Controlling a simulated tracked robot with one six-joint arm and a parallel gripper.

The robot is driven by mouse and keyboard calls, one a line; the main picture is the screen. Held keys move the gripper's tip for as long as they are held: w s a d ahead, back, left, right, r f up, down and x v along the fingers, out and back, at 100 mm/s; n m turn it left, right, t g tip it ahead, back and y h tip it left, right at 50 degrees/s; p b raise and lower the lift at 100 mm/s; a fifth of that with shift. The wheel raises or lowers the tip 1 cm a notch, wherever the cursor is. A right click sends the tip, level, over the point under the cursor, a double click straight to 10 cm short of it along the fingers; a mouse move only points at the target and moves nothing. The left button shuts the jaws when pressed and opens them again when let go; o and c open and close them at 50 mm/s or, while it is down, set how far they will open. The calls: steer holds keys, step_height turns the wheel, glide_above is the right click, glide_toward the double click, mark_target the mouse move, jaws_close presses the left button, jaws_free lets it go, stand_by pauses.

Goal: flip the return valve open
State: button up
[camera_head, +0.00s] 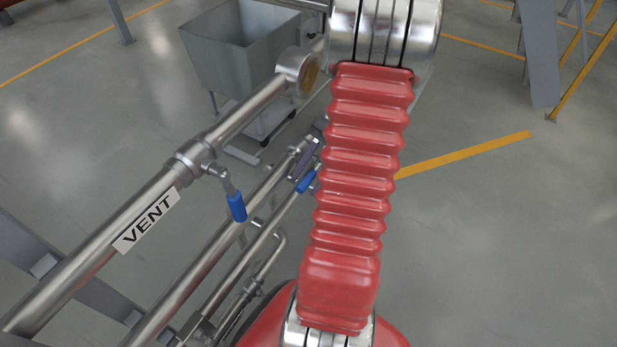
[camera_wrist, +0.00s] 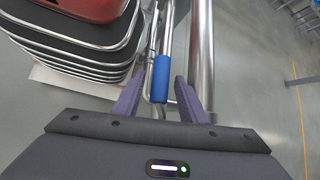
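A blue lever handle (camera_head: 306,182) sits on a lower pipe beside my red arm. No label shows on that pipe, so I cannot read whether it is the return valve. In the wrist view a blue handle (camera_wrist: 160,80) lies between the two purple fingers of my gripper (camera_wrist: 160,92), lengthwise along them. The fingers are apart, with a gap on each side of the handle. In the head view part of my gripper (camera_head: 303,160) shows close by the lower handle, mostly hidden behind my arm.
The upper pipe (camera_head: 92,258) carries a VENT label (camera_head: 146,221) and its own blue handle (camera_head: 237,207), hanging down. A thick pipe (camera_wrist: 202,50) runs close along the right finger. A grey hopper cart (camera_head: 240,60) stands behind. Open floor (camera_head: 490,230) lies to the right.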

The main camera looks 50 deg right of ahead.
steer(key=v, duration=1.3)
steer(key=shift+d+r, duration=0.25)
steer(key=shift+d, duration=0.05)
steer(key=shift+s, duration=0.15)
stand_by(0.3)
